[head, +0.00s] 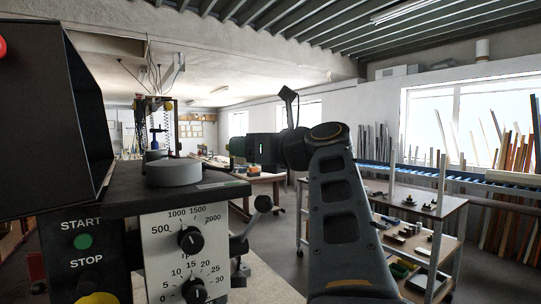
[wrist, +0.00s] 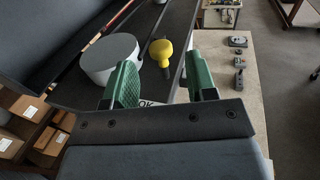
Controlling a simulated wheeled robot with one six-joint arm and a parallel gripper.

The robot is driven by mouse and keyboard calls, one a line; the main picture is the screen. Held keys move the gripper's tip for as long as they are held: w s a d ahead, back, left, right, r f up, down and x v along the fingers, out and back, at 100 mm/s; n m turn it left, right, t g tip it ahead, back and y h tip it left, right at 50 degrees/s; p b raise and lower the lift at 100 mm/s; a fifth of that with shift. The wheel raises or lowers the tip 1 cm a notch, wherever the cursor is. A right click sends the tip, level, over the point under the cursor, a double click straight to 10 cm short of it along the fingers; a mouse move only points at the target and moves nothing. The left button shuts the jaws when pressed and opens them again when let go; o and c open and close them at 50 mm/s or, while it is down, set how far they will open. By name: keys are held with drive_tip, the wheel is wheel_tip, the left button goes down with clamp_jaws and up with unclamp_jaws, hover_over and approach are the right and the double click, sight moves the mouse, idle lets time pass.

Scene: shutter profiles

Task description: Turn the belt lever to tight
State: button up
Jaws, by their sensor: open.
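A yellow-knobbed lever (wrist: 162,52) stands on the dark top of the machine (wrist: 82,92), beside a grey round disc (wrist: 110,58). I take it for the belt lever; its tight and loose marks cannot be read. My gripper (wrist: 161,66) has its two green fingers apart with nothing between their tips. In the wrist view the yellow knob shows in the gap between them, apparently farther off and not touched. In the head view my gripper (head: 238,124) is up to the right of the machine, pointing left.
The machine front carries a green START button (head: 83,241), a speed dial (head: 190,240) and a lower dial (head: 194,291). A dark ball-ended handle (head: 263,203) sticks out at its right. A bench with small metal parts (wrist: 238,60) lies beside it. A trolley (head: 440,208) stands at right.

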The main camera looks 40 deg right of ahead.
drive_tip(key=b+v, duration=0.1)
drive_tip(key=v, duration=0.5)
drive_tip(key=shift+s, duration=0.3)
drive_tip(key=shift+d, duration=0.1)
idle(0.3)
